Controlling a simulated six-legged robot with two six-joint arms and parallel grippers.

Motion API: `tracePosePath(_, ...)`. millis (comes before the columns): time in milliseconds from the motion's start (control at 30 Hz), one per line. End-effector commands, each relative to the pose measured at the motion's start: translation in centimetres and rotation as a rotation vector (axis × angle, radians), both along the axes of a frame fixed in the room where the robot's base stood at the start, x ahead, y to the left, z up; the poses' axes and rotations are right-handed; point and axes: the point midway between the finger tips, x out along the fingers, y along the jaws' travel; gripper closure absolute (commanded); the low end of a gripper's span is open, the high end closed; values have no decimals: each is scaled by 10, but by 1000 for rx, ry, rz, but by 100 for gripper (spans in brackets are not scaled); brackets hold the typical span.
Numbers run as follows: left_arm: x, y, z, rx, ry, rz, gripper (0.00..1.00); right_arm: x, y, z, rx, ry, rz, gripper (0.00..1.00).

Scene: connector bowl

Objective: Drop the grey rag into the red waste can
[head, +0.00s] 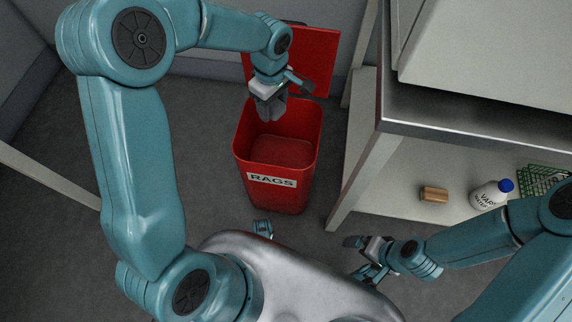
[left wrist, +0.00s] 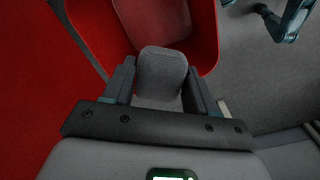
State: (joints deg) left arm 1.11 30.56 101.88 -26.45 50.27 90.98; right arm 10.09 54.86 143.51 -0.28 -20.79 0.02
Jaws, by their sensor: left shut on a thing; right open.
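The red waste can (head: 270,196) stands on the floor with its lid (head: 312,60) swung up at the back and a "RAGS" label on its front. My left gripper (head: 270,105) is over the can's opening near its back rim, shut on the grey rag (head: 272,107). In the left wrist view the rag (left wrist: 162,70) sits between the two fingers, with the red can (left wrist: 204,40) beyond it. The can's inside looks empty where it shows. My right gripper (head: 362,257) is open and empty, low at the right of the can, beside the bench leg.
A metal-topped bench (head: 470,118) stands at the right. Its lower shelf (head: 400,175) holds a brown block (head: 433,194), a white bottle with a blue cap (head: 490,194) and a green wire basket (head: 540,180). Grey floor (head: 215,150) is clear left of the can.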

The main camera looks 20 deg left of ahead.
Motion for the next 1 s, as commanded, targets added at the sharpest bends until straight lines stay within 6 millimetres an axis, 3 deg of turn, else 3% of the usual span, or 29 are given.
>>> tracePosePath(167, 2, 0, -12, 0, 1, 4, 72, 1, -1, -9, 0, -2, -3, 0)
tracePosePath(500, 3, 1, -54, 0, 1, 1, 72, 6, -5, -37, -4, -10, -22, 0)
tracePosePath(867, 3, 0, -59, 0, 1, 0, 72, 7, -6, -38, -5, -12, -27, 0)
tracePosePath(900, 3, 0, -59, 0, 0, 0, 30, 7, -6, -38, -5, -12, -27, 0)
tracePosePath(967, 3, 0, -59, 0, 0, 0, 13, 7, -6, -38, -5, -12, -27, 0)
tracePosePath(1000, 3, 0, -59, 0, 0, 0, 13, 7, -6, -38, -5, -12, -27, 0)
